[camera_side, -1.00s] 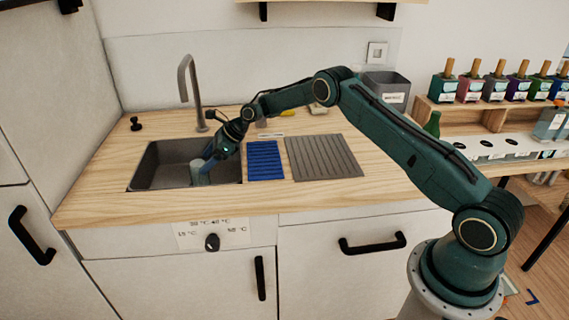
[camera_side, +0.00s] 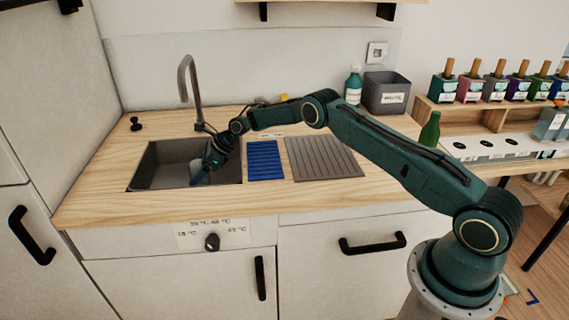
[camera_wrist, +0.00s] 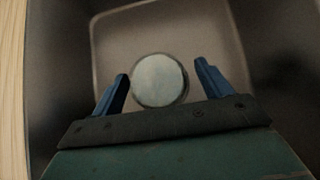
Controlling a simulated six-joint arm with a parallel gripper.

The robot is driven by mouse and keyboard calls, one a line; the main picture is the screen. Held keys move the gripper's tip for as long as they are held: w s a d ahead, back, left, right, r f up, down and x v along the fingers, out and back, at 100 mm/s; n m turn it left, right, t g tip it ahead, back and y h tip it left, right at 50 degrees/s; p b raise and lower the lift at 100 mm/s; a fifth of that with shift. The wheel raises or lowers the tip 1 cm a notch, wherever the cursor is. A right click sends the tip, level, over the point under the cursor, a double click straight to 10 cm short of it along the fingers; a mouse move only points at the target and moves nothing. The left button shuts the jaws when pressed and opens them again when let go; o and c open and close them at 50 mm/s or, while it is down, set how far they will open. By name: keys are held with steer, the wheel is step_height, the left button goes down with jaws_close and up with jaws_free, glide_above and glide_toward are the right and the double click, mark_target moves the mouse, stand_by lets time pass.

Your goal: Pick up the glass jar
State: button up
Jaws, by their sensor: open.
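The glass jar (camera_wrist: 159,80) shows in the wrist view as a pale round shape, seen from above, inside the sink. My gripper (camera_wrist: 161,72) is open, with one blue finger on each side of the jar and a gap between each finger and it. In the side view my gripper (camera_side: 198,179) is down in the sink and hides most of the jar, so I cannot make out its outline there. How deep the fingers reach along the jar is not clear.
The dark sink basin (camera_side: 150,172) has walls close around my gripper. A tall faucet (camera_side: 182,75) stands behind it. A blue ribbed mat (camera_side: 264,160) and a grey drain board (camera_side: 322,158) lie to the right.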

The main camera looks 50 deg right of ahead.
steer(key=shift+r, duration=0.1)
steer(key=c, duration=1.4)
steer(key=shift+r, duration=0.1)
steer(key=shift+r, duration=0.45)
steer(key=shift+s+d, duration=0.75)
steer(key=shift+d, duration=0.05)
steer(key=shift+s+d+r, duration=0.1)
steer(key=shift+s+d, duration=0.6)
steer(key=shift+s, duration=0.05)
step_height(320, 180, up, 14)
steer(key=shift+w+a+f, duration=0.1)
steer(key=shift+f, duration=0.05)
